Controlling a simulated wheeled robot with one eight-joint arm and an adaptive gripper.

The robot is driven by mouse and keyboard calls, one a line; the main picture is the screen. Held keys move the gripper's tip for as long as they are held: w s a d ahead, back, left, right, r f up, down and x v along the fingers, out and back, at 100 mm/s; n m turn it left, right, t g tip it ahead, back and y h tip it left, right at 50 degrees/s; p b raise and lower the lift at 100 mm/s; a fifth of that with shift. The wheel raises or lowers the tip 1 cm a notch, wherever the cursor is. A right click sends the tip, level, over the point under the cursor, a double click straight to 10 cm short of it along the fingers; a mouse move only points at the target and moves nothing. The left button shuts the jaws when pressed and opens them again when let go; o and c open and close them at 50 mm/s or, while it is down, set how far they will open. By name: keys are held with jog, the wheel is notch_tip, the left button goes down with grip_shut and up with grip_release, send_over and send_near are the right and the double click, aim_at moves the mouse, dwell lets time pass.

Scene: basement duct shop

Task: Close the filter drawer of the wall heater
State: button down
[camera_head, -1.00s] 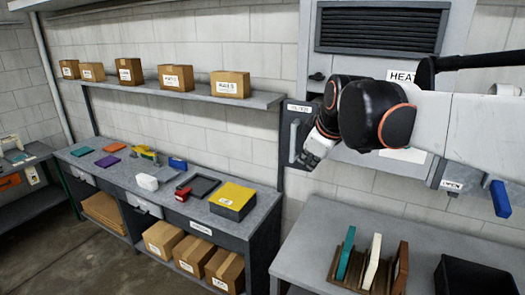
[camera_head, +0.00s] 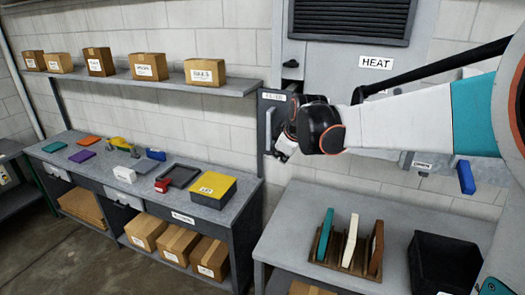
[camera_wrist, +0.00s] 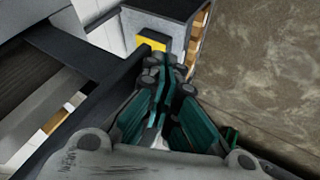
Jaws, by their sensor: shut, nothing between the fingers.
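The wall heater (camera_head: 335,55) is a pale cabinet with a dark grille and a HEAT label. At its lower left is the dark grey filter drawer (camera_head: 273,98), with a small white label and an upright grey handle (camera_head: 268,130). How far it stands out is hard to tell. My gripper (camera_head: 281,154) is beside the handle, on its right, in front of the drawer; contact cannot be told. In the wrist view my gripper (camera_wrist: 163,65) has its teal fingers shut together and empty. A dark bar (camera_wrist: 105,95), perhaps the drawer front, runs close on their left.
A workbench (camera_head: 235,210) with a yellow-topped box (camera_head: 213,187) stands left, under a shelf (camera_head: 150,82) of cartons. Below the heater a grey table (camera_head: 290,215) holds a rack of upright panels (camera_head: 349,245) and a black bin (camera_head: 446,262). A blue handle (camera_head: 466,177) hangs at right.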

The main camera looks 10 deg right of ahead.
jog(key=shift+w+d, duration=0.15)
dwell(0.3)
jog(key=w+d+b, duration=0.2)
jog(key=w+d, duration=0.8)
jog(key=w, duration=0.4)
jog(key=shift+d, duration=0.1)
dwell(0.4)
